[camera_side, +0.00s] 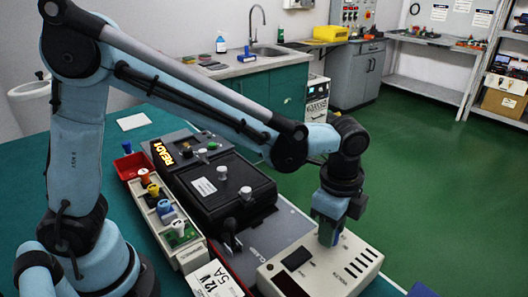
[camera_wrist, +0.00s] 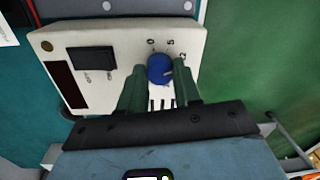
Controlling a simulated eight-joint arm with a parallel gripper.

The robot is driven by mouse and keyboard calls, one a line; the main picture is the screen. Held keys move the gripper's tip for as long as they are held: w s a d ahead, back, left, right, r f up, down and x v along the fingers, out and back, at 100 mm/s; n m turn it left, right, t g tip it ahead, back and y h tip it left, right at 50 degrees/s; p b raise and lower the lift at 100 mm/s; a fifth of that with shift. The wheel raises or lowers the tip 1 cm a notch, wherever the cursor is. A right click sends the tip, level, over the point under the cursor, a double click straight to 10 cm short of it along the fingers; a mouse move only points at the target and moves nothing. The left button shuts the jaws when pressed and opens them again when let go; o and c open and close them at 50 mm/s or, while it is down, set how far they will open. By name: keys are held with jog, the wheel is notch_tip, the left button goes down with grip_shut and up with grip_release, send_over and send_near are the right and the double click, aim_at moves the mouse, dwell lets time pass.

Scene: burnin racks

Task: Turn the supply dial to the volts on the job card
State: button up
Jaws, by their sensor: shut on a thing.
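The supply (camera_wrist: 115,70) is a cream box with a blue dial (camera_wrist: 160,68), a black rocker switch (camera_wrist: 92,59) and a dark display window. My gripper (camera_wrist: 160,80) is shut on the dial, one green finger on each side. In the side view my gripper (camera_side: 328,236) reaches down onto the supply (camera_side: 325,270) and hides the dial. The job card (camera_side: 213,281) reads 12V 5A.
A black case (camera_side: 222,190) with pale knobs stands behind the supply, beside a lit READY sign (camera_side: 162,153). A cream tray (camera_side: 188,259) of coloured parts and a red bin (camera_side: 128,166) lie to the left. Open green floor lies to the right.

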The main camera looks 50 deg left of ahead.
jog(key=o, duration=1.1)
jog(key=shift+c, duration=0.2)
jog(key=shift+r, duration=0.1)
notch_tip(320, 180, up, 12)
jog(key=shift+s, duration=0.3)
jog(key=s+a+f+n+t, duration=0.2)
jog(key=a+n, duration=0.3)
jog(key=a, duration=0.1)
jog(key=s+a+f+n+t, duration=0.2)
jog(key=a+n, duration=0.3)
jog(key=a, duration=0.1)
jog(key=s+a+f+n+t, duration=0.2)
jog(key=s+a+n, duration=0.1)
jog(key=a+n, duration=0.2)
jog(key=shift+s+a+f+n+t, duration=0.1)
jog(key=shift+a+n+t, duration=0.25)
jog(key=shift+a, duration=0.25)
